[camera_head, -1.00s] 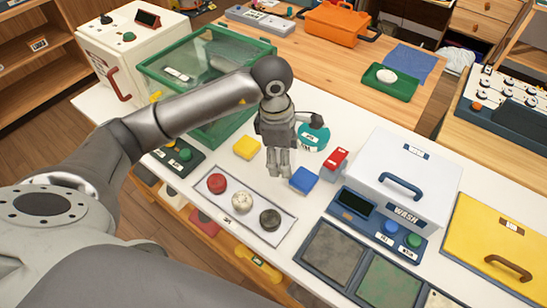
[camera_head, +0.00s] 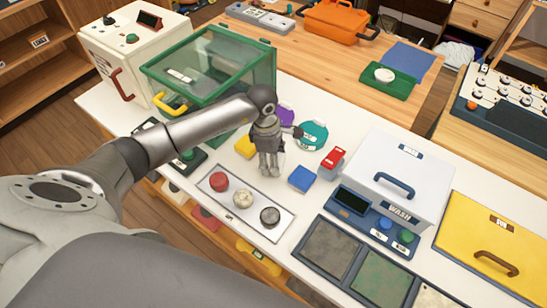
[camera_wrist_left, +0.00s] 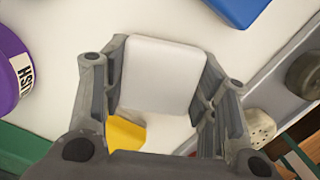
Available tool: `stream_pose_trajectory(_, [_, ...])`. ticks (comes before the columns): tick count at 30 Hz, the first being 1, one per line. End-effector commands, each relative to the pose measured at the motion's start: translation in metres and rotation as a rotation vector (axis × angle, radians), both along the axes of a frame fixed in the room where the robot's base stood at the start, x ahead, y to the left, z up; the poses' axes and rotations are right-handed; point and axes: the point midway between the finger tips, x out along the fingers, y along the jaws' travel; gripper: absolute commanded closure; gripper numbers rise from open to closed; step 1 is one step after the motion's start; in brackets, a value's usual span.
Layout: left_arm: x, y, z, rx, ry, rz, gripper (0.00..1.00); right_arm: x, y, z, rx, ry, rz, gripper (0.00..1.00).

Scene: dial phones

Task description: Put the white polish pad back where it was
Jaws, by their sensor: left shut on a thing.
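The white polish pad (camera_wrist_left: 163,75) is a white rounded square between the fingers of my left gripper in the left wrist view. My left gripper (camera_head: 269,170) is shut on it, over the white table between the yellow pad (camera_head: 246,147) and the blue pad (camera_head: 302,179). In the head view the fingers hide most or all of the white pad, so I cannot tell whether it touches the table. The yellow pad also shows partly behind the white one in the wrist view (camera_wrist_left: 126,132). A red block (camera_head: 333,158) lies right of the gripper. My right gripper is not in view.
A tray (camera_head: 283,229) with red, cream and grey round pieces lies in front of the gripper. A purple round tin (camera_head: 286,115) and a teal one (camera_head: 312,135) stand behind. The white WASH box (camera_head: 400,175) stands right, the green glass case (camera_head: 200,75) left.

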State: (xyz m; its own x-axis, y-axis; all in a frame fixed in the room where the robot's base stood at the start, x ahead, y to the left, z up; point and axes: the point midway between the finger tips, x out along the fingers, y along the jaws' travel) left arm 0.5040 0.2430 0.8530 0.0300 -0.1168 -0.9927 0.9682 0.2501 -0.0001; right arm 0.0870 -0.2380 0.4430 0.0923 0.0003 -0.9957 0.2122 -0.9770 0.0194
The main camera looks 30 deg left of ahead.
Motion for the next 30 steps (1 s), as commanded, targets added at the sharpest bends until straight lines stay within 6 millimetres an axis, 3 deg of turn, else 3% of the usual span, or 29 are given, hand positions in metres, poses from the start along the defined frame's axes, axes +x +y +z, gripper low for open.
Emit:
stream_pose_trajectory(5, [0.0,0.0,-0.004,0.0,0.0,0.0,0.68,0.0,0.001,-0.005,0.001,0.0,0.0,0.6])
stream_pose_trajectory(6, [0.0,0.0,-0.003,0.0,0.0,0.0,0.42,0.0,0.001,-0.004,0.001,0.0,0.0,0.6])
stream_pose_trajectory(10, [0.0,0.0,-0.003,0.0,0.0,0.0,0.25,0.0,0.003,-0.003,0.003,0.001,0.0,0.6])
stream_pose_trajectory(24, [0.001,0.001,0.004,0.0,-0.003,0.0,0.24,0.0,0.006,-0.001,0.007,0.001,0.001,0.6])
stream_pose_trajectory(30, [0.001,0.005,0.041,0.0,-0.008,-0.001,0.24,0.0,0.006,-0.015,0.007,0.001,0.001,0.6])
